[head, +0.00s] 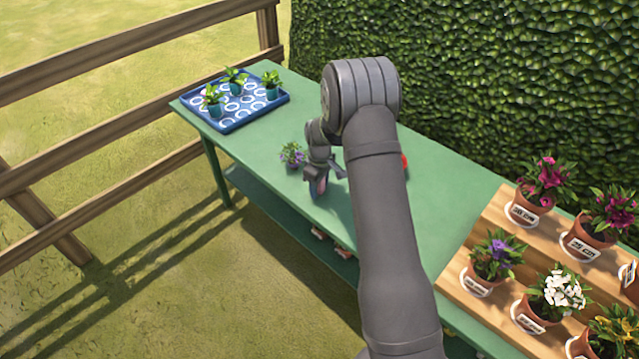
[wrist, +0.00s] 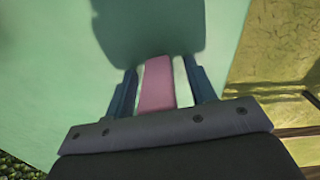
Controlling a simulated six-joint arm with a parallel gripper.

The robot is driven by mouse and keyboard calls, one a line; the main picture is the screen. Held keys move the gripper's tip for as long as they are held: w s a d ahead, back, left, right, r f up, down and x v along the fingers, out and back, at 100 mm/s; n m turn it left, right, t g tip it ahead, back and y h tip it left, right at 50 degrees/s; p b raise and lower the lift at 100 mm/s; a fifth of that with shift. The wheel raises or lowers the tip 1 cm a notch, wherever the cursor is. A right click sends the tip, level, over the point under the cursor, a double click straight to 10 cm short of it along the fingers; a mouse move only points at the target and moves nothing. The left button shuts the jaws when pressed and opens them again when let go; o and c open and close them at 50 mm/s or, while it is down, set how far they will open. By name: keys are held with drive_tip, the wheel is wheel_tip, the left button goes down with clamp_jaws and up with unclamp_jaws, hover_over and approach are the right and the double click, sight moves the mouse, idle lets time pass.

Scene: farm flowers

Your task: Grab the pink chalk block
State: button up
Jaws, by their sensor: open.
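The pink chalk block (wrist: 157,83) lies on the green table (wrist: 65,90). In the wrist view it is between the two fingers of my gripper (wrist: 160,88), with a pale strip beside it on the right. My gripper is open, with a finger on each side of the block. In the head view my gripper (head: 326,178) is low over the table near its front edge, and a small pink patch of the block (head: 320,187) shows at the fingers. I cannot tell whether either finger touches the block.
A potted purple flower (head: 292,155) stands close to the left of my gripper. A blue tray (head: 238,123) with small plants is at the far left end. A red object (head: 404,163) is partly hidden behind my arm. A wooden stand (head: 448,277) with flower pots is at the right.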

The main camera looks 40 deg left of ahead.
drive_tip(key=c, duration=1.1)
drive_tip(key=shift+r, duration=0.2)
